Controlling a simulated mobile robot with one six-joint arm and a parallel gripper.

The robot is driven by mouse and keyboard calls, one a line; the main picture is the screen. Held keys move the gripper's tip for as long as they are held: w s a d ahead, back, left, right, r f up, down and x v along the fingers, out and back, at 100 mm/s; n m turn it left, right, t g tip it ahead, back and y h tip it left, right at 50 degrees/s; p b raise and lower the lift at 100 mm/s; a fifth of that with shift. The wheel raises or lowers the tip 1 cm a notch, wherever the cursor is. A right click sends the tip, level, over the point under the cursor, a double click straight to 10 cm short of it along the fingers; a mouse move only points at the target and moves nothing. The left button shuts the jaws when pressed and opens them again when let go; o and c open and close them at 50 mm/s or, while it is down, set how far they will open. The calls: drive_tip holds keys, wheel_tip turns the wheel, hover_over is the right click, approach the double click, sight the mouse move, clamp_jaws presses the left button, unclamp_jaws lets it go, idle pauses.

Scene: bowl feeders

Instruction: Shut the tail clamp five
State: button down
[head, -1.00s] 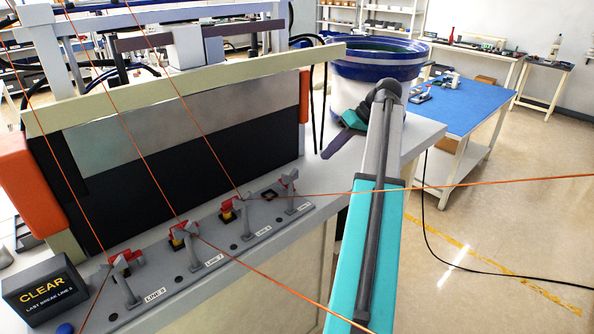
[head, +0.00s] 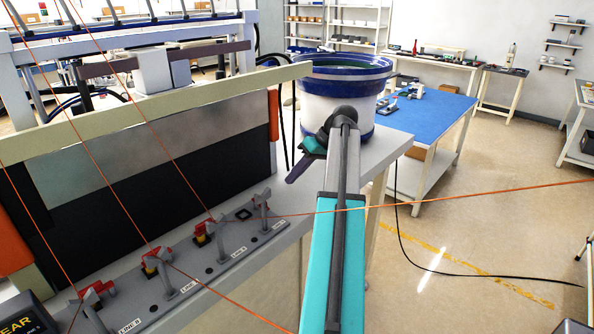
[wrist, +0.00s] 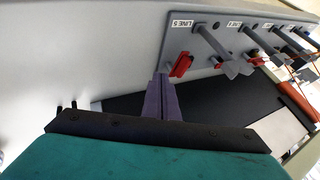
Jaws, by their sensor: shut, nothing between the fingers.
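The line-five clamp (head: 262,205) is the rightmost of several grey posts on the rail in the head view, beside the LINE 5 label. Its grey post (wrist: 212,42) also shows in the wrist view, with a red lever (wrist: 181,64) to its left. I cannot tell for sure whether the clamp is open or shut. My gripper (head: 291,179) has purple fingers, closed together and empty, to the upper right of the clamp in the head view. In the wrist view the fingertips (wrist: 163,77) appear just below and left of the red lever; contact is not clear.
More clamps with red levers, such as line six (head: 203,236), stand along the grey rail (head: 215,278). A blue-rimmed bowl feeder (head: 340,80) stands behind my gripper. A dark panel (head: 190,160) rises behind the rail.

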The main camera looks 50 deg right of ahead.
drive_tip(key=p+x, duration=0.2)
drive_tip(key=x, duration=0.4)
drive_tip(key=shift+w+a, duration=0.1)
drive_tip(key=shift+a, duration=0.1)
drive_tip(key=a, duration=0.1)
drive_tip(key=a+p, duration=0.1)
drive_tip(key=shift+w+a, duration=0.25)
drive_tip(key=shift+a, duration=0.05)
drive_tip(key=shift+w+a+f+p, duration=0.1)
drive_tip(key=shift+w+a+p, duration=0.2)
drive_tip(key=shift+a, duration=0.25)
drive_tip(key=shift+s+a, duration=0.1)
drive_tip(key=shift+s, duration=0.15)
